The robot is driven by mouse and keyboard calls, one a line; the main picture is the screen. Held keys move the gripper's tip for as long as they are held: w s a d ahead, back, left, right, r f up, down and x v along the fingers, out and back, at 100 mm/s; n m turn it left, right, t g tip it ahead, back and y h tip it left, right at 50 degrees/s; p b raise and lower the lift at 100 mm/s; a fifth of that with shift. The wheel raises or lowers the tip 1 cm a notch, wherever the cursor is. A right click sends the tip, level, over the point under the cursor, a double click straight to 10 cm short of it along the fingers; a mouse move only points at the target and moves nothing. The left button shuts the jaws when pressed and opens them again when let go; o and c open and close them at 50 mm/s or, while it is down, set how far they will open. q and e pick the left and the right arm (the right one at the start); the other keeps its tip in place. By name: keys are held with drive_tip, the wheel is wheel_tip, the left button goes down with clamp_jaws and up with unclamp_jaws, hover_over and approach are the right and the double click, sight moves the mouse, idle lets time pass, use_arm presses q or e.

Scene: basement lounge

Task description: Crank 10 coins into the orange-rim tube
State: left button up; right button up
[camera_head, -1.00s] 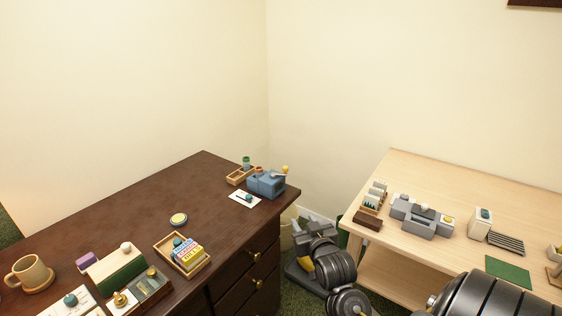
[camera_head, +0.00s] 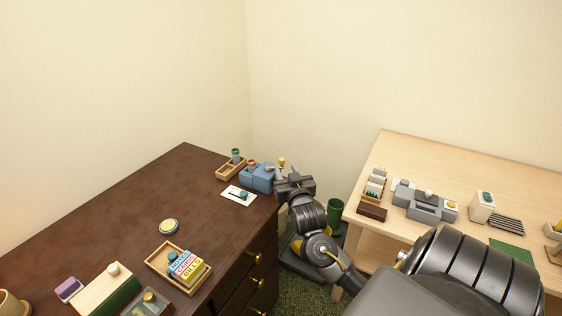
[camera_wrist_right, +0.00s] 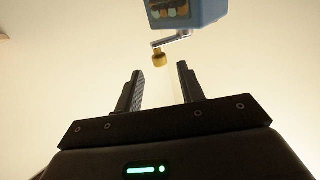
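A blue coin machine (camera_head: 257,179) stands at the back right corner of the dark desk. Its crank has a yellow knob (camera_head: 281,161), which also shows in the right wrist view (camera_wrist_right: 159,59) below the blue machine body (camera_wrist_right: 187,12). The orange-rim tube (camera_head: 252,162) shows at the machine's top left; its contents are hidden. My right gripper (camera_head: 283,173) is beside the machine, near the crank. In the right wrist view it is open and empty (camera_wrist_right: 159,80), with the knob beyond the fingertips, apart from them. My left gripper is not in view.
A wooden tray (camera_head: 226,175) with a green-rim tube (camera_head: 236,156) sits left of the machine. A white card (camera_head: 232,194) lies in front. The pale table (camera_head: 400,154) with grey devices is at right. The dark desk's middle is mostly clear.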

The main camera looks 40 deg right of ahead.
sight(283, 163)
drive_tip(key=x, duration=0.6)
drive_tip(key=shift+w+d, duration=0.15)
clamp_jaws()
